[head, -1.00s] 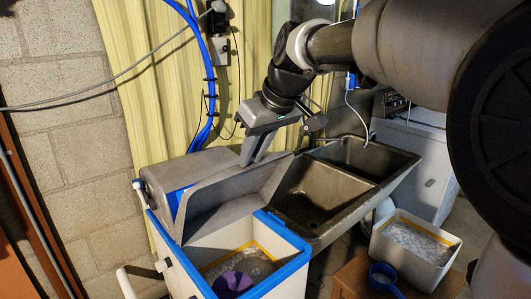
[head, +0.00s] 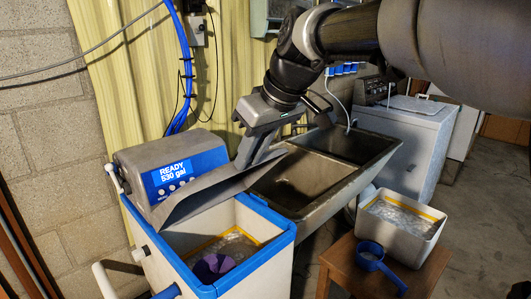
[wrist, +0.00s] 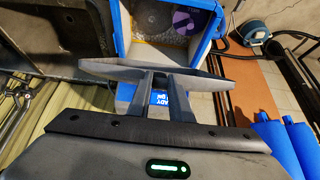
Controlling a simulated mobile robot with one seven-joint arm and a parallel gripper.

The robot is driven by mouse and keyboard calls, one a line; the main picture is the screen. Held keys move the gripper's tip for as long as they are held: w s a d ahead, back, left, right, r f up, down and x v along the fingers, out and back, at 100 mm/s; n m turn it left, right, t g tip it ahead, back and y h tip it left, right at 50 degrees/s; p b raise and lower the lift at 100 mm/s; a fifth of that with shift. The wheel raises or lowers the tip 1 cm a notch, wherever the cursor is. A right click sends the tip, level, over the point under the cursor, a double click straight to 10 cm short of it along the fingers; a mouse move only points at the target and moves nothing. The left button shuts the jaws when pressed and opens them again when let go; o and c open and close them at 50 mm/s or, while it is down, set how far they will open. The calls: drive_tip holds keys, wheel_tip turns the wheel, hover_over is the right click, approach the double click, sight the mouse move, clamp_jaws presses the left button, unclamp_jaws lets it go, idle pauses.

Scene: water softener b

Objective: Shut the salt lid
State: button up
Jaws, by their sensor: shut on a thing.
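The salt lid (head: 205,194) is a grey flap on the blue-rimmed salt tank (head: 290,232). It slants over the back of the opening, partly lowered, and the front stays uncovered. White salt and a purple scoop (head: 212,267) show inside. My gripper (head: 244,158) is at the lid's right part, its fingers pointing down behind the raised edge. In the wrist view, the fingers (wrist: 166,84) are close together and shut on the lid (wrist: 215,80); the exact contact is hard to see.
The control head (head: 170,165), with a lit display, stands behind the lid. A sink (head: 300,200) is close on the right. A stool (head: 350,262) carries a salt bin (head: 400,238) and a blue scoop (head: 368,262). Blue hoses (head: 185,80) run up the back wall.

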drive_tip(key=shift+s+d+f, duration=0.15)
drive_tip(key=shift+f, duration=0.05)
drive_tip(key=s+d+f+b, duration=0.2)
drive_tip(key=d+f+b, duration=0.1)
drive_tip(key=f+b, duration=0.4)
drive_tip(key=shift+s+f+b, duration=0.35)
drive_tip(key=shift+s, duration=0.05)
drive_tip(key=shift+d, duration=0.1)
idle(0.4)
wheel_tip(320, 180, down, 8)
drive_tip(key=s+d+b, duration=0.1)
drive_tip(key=shift+d+f, duration=0.15)
drive_tip(key=shift+f, duration=0.1)
idle(0.6)
drive_tip(key=shift+s+f, duration=0.1)
drive_tip(key=shift+s, duration=0.05)
